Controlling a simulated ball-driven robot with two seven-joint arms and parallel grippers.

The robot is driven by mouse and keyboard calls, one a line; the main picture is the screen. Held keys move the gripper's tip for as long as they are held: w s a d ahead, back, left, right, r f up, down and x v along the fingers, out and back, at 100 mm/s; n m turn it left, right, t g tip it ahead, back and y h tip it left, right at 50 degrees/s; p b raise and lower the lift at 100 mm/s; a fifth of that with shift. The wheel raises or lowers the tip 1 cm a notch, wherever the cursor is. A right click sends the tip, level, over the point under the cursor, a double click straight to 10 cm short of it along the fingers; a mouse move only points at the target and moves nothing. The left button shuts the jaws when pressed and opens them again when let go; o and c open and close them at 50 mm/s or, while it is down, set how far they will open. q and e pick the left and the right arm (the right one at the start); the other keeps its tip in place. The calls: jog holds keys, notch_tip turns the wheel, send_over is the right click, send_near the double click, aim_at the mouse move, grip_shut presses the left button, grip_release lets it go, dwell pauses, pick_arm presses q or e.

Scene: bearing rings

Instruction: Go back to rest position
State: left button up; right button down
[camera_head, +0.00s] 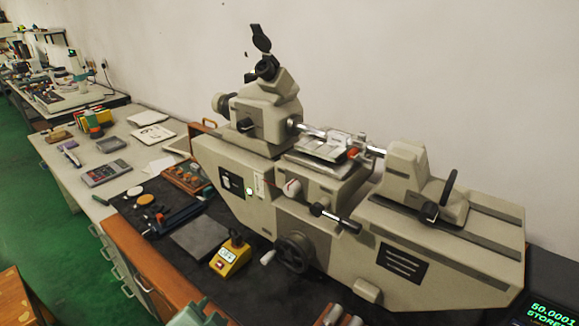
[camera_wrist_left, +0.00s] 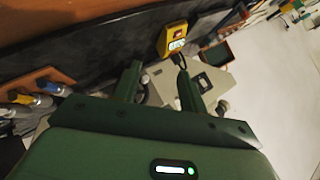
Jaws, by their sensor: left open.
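My left gripper shows in the left wrist view (camera_wrist_left: 158,73) with its two green fingers apart and nothing visible between them. In the head view only a green part of it shows at the bottom edge, and its fingertips cannot be made out. It is in front of the large beige measuring machine (camera_head: 258,140). A yellow device with a small display (camera_head: 231,258) stands in front of the machine; it also shows beyond the fingers in the left wrist view (camera_wrist_left: 173,40). My right gripper is in neither view.
Small round pieces (camera_head: 145,199) lie on the dark mat left of the machine, near a wooden rack (camera_head: 187,178). A calculator (camera_head: 106,172) lies on the bench farther left. A display (camera_head: 550,312) stands at the lower right. A grey plate (camera_head: 198,238) lies left of the yellow device.

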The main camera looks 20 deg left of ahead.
pick_arm(q)
jog(key=s+a+f+g+y, duration=0.2)
jog(key=s+a+g, duration=0.25)
jog(key=s, duration=0.55)
jog(key=s+d+f+g+h, duration=0.1)
jog(key=s+d+f+h, duration=0.1)
jog(key=f, duration=1.1)
jog(key=s+d+f+g+h, duration=0.1)
jog(key=s+d+f+h, duration=0.15)
jog(key=f, duration=1.15)
jog(key=s+f+n+g, duration=0.2)
jog(key=s+f+g, duration=0.1)
jog(key=s+f, duration=1.1)
jog(key=s, duration=0.5)
jog(key=shift+s+a+n+h, duration=0.15)
jog(key=shift+a+n+h, duration=0.05)
jog(key=shift+n+h, duration=0.15)
jog(key=shift+f, duration=0.1)
